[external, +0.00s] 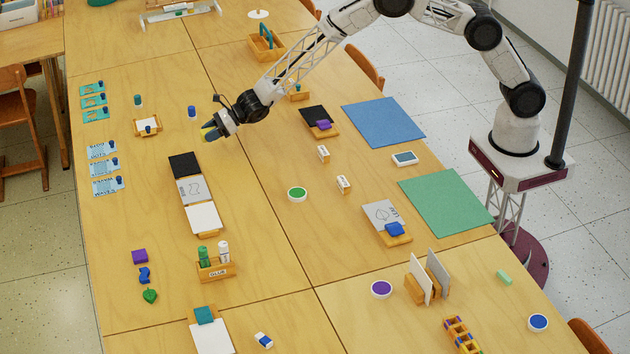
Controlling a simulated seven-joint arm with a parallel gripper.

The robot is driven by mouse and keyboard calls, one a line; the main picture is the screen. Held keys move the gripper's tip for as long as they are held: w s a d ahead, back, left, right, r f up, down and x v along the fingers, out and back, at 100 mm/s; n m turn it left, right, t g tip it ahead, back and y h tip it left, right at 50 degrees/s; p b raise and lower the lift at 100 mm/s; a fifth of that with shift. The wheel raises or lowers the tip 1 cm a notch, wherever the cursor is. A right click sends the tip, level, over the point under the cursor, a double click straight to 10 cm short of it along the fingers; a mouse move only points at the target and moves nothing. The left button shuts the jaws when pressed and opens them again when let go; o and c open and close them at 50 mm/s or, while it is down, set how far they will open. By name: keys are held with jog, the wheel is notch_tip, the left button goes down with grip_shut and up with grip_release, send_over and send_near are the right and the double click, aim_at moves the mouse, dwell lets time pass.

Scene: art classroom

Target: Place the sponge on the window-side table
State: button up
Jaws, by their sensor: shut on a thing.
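My gripper (212,128) hangs over the left half of the joined wooden tables, beyond a row of black, drawn and white sheets. It is shut on a small yellow piece, which looks like the sponge (208,135). The jaws hide much of it, and I cannot tell how far it is above the wood. No window is in view. A radiator (610,45) on the right wall is nearest the right-hand tabletop (350,245), which may be the window-side table.
Blue mat (383,122) and green mat (446,202) lie along the right edge. A glue caddy (216,269), a wooden rack with upright boards (428,287) and a handled wooden tray (266,45) stand up. Bare wood shows around the green round lid (297,194).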

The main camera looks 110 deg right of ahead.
jog(key=shift+w+d+f, duration=0.1)
jog(key=shift+w+d, duration=0.3)
jog(key=shift+d, duration=0.35)
jog(key=shift+w+d+f, duration=0.1)
jog(key=shift+w+d, duration=0.25)
jog(key=shift+d, duration=0.4)
send_over(163, 151)
jog(key=shift+w+f, duration=0.1)
jog(key=shift+f, duration=0.55)
jog(key=shift+f, duration=1.75)
jog(key=shift+f, duration=0.2)
jog(key=o, duration=0.9)
jog(key=shift+r, duration=0.2)
